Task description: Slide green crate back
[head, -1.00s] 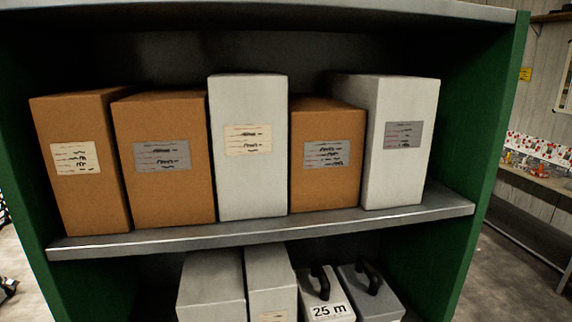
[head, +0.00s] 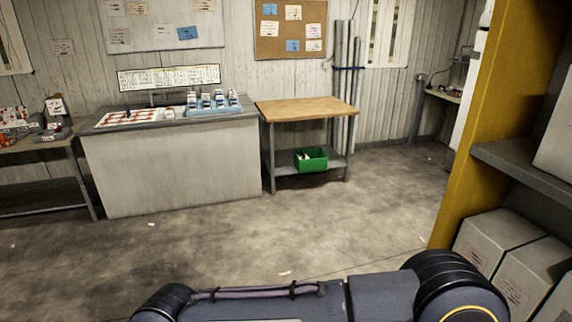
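The green crate (head: 318,164) sits on the lower grey shelf (head: 335,168) of a wood-topped table across the room. Something pale lies in it, too small to make out. The crate is at the shelf's front side, well away from me. Neither of my grippers shows in the head view. Only dark parts of my own body are at the bottom edge.
A grey counter (head: 170,170) stands left of the wood-topped table (head: 305,109). A yellow-sided rack (head: 480,130) with grey boxes (head: 497,240) is close on the right. The concrete floor (head: 310,220) between me and the table is mostly clear.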

